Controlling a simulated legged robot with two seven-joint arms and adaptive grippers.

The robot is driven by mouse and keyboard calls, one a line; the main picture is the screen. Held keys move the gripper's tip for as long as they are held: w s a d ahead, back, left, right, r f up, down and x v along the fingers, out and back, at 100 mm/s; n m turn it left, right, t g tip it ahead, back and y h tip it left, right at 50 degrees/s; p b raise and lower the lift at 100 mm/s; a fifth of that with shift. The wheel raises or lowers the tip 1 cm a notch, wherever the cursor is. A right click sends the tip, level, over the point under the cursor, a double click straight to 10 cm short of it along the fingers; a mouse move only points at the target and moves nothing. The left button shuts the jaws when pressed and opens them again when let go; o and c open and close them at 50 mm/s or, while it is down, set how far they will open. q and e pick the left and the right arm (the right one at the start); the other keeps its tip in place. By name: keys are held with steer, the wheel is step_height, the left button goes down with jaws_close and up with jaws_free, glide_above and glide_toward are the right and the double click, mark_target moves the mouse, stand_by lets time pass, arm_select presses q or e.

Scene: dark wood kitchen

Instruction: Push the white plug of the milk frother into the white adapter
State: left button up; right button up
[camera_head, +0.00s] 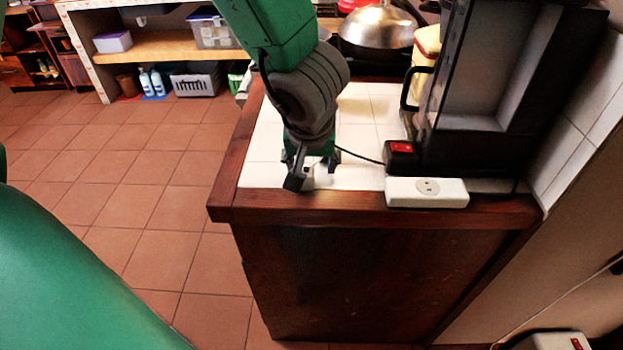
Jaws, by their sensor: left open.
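The white adapter (427,193) lies on the front edge of the tiled counter, with a socket face on its top. My left gripper (307,178) points down at the counter's left front, to the left of the adapter and apart from it. It is open. A small white piece, which looks like the plug (323,173), shows at its fingertips; whether the fingers touch it is unclear. A black cable (360,156) runs from behind the gripper to the black appliance (480,100), likely the frother. My right gripper is not in view.
A red switch (401,148) sits on the black block behind the adapter. A metal lidded pan (378,26) stands at the back. The wooden counter edge (300,208) drops to the tiled floor. White tiles between gripper and adapter are mostly clear.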

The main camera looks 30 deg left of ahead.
mark_target(307, 173)
arm_select(q)
steer(key=shift+a+f+b, duration=0.8)
steer(key=shift+a+f, duration=0.3)
steer(key=shift+f, duration=0.15)
steer(key=shift+d+b+x, duration=0.25)
steer(key=shift+b+x, duration=0.6)
steer(key=shift+x, duration=0.3)
steer(key=shift+w+d+f, duration=0.15)
steer(key=shift+d+f, duration=0.05)
steer(key=shift+f, duration=0.15)
steer(key=shift+d+r, duration=0.15)
steer(key=shift+d, duration=0.2)
steer(key=shift+a, duration=0.65)
jaws_close()
steer(key=c, duration=1.1)
jaws_free()
steer(key=shift+d, duration=0.25)
steer(key=shift+c, duration=0.2)
step_height(307, 173, up, 9)
steer(key=p, duration=0.5)
steer(key=shift+a+p, duration=0.1)
steer(key=shift+p, duration=0.25)
steer(key=shift+a+r+p, duration=0.15)
steer(key=shift+r+p, duration=0.15)
steer(key=shift+r, duration=0.15)
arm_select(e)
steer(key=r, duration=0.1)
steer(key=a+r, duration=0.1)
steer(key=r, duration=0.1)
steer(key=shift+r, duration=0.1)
